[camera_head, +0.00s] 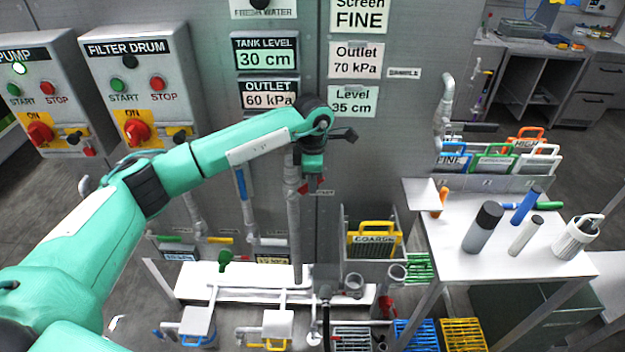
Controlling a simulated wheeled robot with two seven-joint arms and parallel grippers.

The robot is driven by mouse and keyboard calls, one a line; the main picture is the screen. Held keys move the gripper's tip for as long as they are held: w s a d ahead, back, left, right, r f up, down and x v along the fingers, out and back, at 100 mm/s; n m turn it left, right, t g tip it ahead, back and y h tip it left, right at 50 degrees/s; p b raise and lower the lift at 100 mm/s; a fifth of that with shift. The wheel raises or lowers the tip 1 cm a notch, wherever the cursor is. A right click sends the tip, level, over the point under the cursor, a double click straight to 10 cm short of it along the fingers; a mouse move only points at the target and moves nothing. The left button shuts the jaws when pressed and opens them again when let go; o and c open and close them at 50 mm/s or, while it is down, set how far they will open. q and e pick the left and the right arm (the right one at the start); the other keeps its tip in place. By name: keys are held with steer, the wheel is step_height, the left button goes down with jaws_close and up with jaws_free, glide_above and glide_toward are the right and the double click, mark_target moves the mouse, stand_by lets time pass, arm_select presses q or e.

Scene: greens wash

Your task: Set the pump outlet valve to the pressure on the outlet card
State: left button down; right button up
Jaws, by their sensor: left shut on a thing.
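The outlet card (356,60) on the wall reads "Outlet 70 kPa". The outlet display (268,95), to its left, reads "OUTLET 60 kPa". My left arm reaches in from the left across the wall. Its gripper (313,181) points down in front of the vertical grey pipe (292,222), below the display. It is shut on the pump outlet valve's red handle (304,188); only small red parts show beside the fingers, so the handle's angle is hard to tell. My right gripper is not in view.
Other cards include "Screen FINE" (358,14) and "Level 35 cm" (352,101). The tank level display (265,54) reads 30 cm. The pump box (47,85) and filter drum box (140,80) are at left. A white table (468,262) with bottles stands at right.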

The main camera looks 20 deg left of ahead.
arm_select(q)
steer(key=shift+w+d+f+y+b, duration=0.15)
steer(key=shift+d+f+y+b, duration=0.5)
steer(key=shift+b, duration=0.5)
steer(key=shift+d+f+g+y+b, duration=0.15)
steer(key=shift+f+g+y+b, duration=0.2)
steer(key=shift+y+b, duration=0.35)
steer(key=shift+r, duration=0.1)
steer(key=c, duration=1.4)
jaws_free()
steer(key=shift+c, duration=0.2)
steer(key=shift+w+r, duration=0.1)
steer(key=shift+r, duration=0.05)
